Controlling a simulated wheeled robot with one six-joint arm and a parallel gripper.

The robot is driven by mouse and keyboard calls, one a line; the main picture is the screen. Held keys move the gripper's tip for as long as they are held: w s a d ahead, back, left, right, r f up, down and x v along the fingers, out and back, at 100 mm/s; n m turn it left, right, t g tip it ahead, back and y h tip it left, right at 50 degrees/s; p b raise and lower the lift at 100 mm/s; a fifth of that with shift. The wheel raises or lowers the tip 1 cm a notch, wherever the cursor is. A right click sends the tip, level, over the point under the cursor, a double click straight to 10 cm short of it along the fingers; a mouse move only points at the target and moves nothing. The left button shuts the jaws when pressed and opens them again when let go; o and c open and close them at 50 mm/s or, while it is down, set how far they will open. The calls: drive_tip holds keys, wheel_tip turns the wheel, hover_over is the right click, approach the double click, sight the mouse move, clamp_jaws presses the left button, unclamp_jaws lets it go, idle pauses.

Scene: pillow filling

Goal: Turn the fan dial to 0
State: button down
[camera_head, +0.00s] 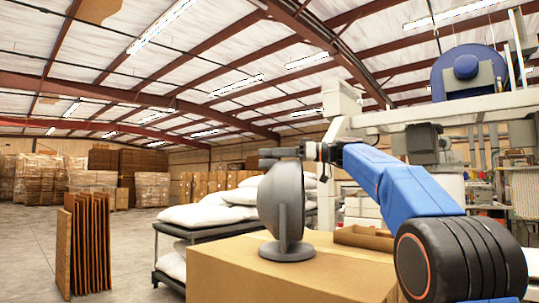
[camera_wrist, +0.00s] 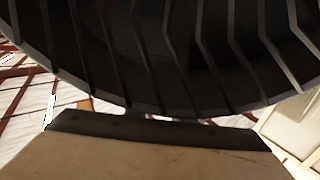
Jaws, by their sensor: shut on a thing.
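The grey round fan (camera_head: 285,205) stands upright on its round base on a large cardboard box. My gripper (camera_head: 268,157) is at the top edge of the fan, reaching in from the right, and is shut on it. Which part of the fan is between the fingers is hidden. In the wrist view the fan's dark slatted grille (camera_wrist: 170,50) fills the top, very close. I cannot make out the dial or its setting in either view.
The cardboard box (camera_head: 250,275) under the fan has an open shallow carton (camera_head: 363,238) at its back. White pillows (camera_head: 205,214) lie on a dark rack (camera_head: 160,258) behind to the left. Upright cardboard sheets (camera_head: 85,245) stand on the floor at left. Machinery is at right.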

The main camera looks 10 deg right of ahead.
drive_tip(key=shift+w+n+g+y, duration=0.1)
drive_tip(key=shift+n+g+y, duration=0.25)
drive_tip(key=shift+n+g, duration=0.85)
drive_tip(key=shift+n+g+y, duration=0.35)
drive_tip(key=shift+n+g, duration=0.35)
drive_tip(key=shift+g, duration=1)
drive_tip(key=shift+n+g, duration=0.3)
drive_tip(key=shift+g, duration=0.2)
drive_tip(key=c, duration=1.5)
unclamp_jaws()
drive_tip(key=shift+c, duration=0.2)
